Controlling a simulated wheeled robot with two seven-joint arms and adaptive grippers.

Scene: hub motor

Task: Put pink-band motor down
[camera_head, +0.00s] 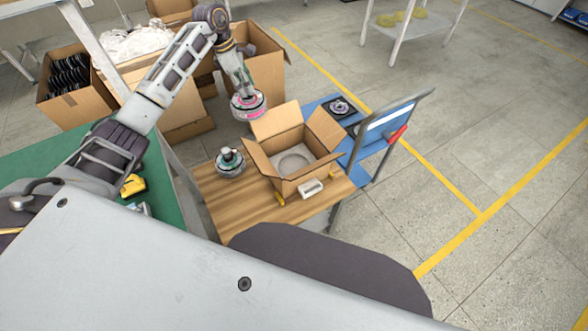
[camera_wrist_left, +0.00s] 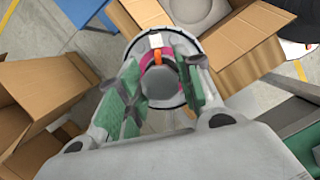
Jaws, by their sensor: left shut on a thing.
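My left gripper (camera_head: 243,91) is shut on the pink-band motor (camera_head: 248,107) and holds it in the air. The motor hangs over the back left of the open cardboard box (camera_head: 262,166), next to its raised flap. In the left wrist view the motor (camera_wrist_left: 160,83) sits between the green fingers of my left gripper (camera_wrist_left: 160,92); a pink patch and an orange connector show on it. The open box, with a round recess in its grey insert (camera_head: 294,162), shows at the top of that view. My right gripper is not in view.
A second motor (camera_head: 230,163) stands on the wooden cart top (camera_head: 224,196), left of the box. A small white item (camera_head: 311,188) lies in front of the box. A blue surface with dark parts (camera_head: 340,107) and a cart handle (camera_head: 428,92) are at the right.

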